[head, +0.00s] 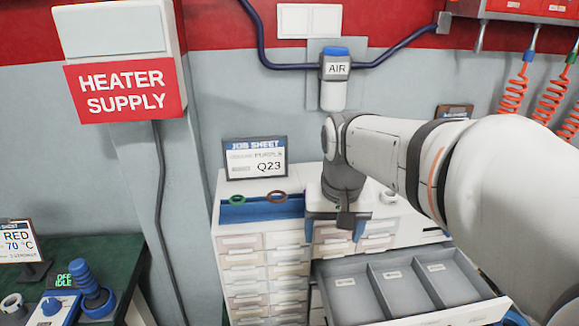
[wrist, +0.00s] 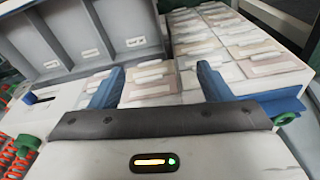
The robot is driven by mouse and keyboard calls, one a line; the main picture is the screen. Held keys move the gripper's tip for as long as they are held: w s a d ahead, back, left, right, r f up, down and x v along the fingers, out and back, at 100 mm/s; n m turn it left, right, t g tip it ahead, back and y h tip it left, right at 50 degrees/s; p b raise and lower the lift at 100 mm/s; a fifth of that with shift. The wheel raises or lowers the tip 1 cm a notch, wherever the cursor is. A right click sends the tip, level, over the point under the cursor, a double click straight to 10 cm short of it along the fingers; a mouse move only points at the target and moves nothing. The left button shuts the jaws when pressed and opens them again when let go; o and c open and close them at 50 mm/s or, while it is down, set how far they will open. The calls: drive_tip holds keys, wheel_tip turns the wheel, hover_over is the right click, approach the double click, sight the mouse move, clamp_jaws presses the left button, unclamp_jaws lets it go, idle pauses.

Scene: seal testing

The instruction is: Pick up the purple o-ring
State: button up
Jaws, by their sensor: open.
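No purple o-ring shows in either view. A job sheet (head: 256,158) reading "PURPLE" and "Q23" stands at the back of the drawer cabinet (head: 232,188). My gripper (head: 337,228) is in front of the cabinet's top edge, pointing down, its blue fingers apart and nothing between them. In the wrist view my gripper (wrist: 160,86) is open above the small drawer fronts. An open grey drawer (head: 400,285) with three labelled compartments sticks out at lower right; the compartments look empty. It also shows in the wrist view (wrist: 40,35).
A blue tray (head: 262,211) on the cabinet top holds a green ring (head: 237,200) and a brown ring (head: 277,197). A pale ring (head: 388,197) lies behind my gripper. A green bench (head: 110,250) with a blue-handled device (head: 90,285) stands at left.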

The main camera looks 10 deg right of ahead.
drive_tip(key=w+r+m, duration=0.1)
drive_tip(key=w+r, duration=0.1)
drive_tip(key=w, duration=0.3)
drive_tip(key=w+r+m+g+p, duration=0.1)
drive_tip(key=w+r, duration=0.2)
drive_tip(key=w, duration=0.2)
drive_tip(key=w+r, duration=0.3)
drive_tip(key=w, duration=0.2)
drive_tip(key=shift+w+m+g, duration=0.15)
drive_tip(key=shift+m+g, duration=0.15)
drive_tip(key=shift+m, duration=0.1)
drive_tip(key=shift+s+a+f+p, duration=0.1)
drive_tip(key=shift+s+f+p, duration=0.1)
drive_tip(key=shift+f, duration=1.55)
drive_tip(key=shift+s+f+p, duration=0.1)
drive_tip(key=shift+f+p, duration=0.05)
drive_tip(key=shift+f, duration=1.6)
drive_tip(key=shift+c, duration=0.3)
drive_tip(key=c, duration=1)
drive_tip(key=shift+o, duration=0.2)
